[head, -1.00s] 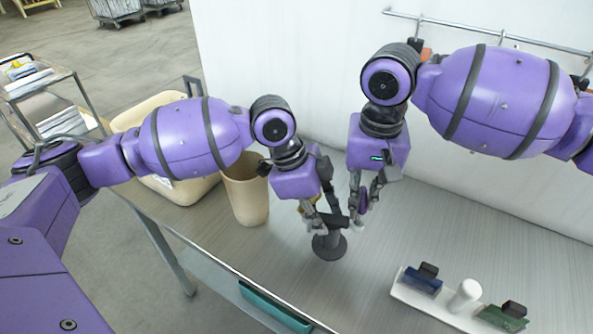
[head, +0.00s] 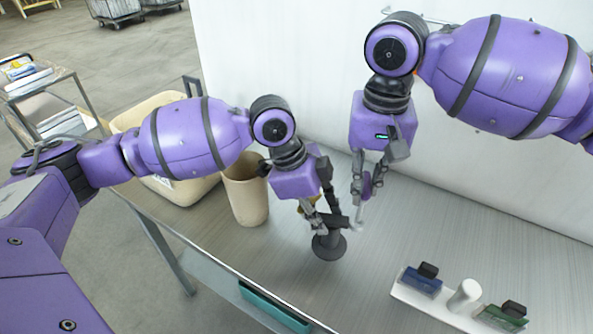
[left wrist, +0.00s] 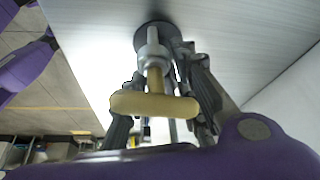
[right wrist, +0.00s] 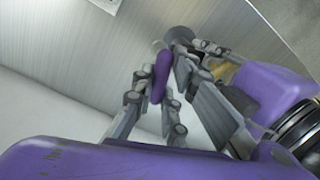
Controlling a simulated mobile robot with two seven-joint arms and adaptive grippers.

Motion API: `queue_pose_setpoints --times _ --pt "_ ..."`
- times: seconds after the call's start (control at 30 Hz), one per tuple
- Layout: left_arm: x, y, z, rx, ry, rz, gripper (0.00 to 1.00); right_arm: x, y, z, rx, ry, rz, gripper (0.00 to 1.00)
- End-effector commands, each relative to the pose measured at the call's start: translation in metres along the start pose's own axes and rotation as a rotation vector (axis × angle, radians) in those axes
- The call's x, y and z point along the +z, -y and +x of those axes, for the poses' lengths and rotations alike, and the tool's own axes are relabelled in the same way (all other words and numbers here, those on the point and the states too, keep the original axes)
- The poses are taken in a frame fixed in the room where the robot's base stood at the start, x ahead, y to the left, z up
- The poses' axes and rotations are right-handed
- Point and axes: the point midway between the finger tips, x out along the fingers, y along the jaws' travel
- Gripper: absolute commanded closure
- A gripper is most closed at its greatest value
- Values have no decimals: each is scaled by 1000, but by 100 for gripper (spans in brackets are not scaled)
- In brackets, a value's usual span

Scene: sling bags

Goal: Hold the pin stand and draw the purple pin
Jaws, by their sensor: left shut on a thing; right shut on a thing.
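A yellow T-handled pin (left wrist: 155,104) sits in a grey socket of the stand in the left wrist view. My right gripper (head: 366,193) is shut on the purple pin (head: 367,184) by its handle, above the stand's right side. The purple handle also shows in the right wrist view (right wrist: 162,76). A pale shaft runs down from it towards a pale socket; whether its tip is clear I cannot tell.
A tan cup (head: 245,200) and a beige bin (head: 180,190) stand left of the stand. A white rack (head: 436,303) with blue, white and green items lies at the front right. The table (head: 450,235) right of the stand is clear; a white wall rises behind.

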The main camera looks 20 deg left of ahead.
Motion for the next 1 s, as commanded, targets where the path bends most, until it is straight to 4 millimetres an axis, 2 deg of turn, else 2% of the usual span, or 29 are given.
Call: queue_pose_setpoints --times 0.63,1.0 --pt "-2 1 -2 -4 -2 3 100 0 0 -27 0 -1 0 100" --pt "-2 1 -2 -4 -2 3 100 0 0 -29 0 -1 0 100"
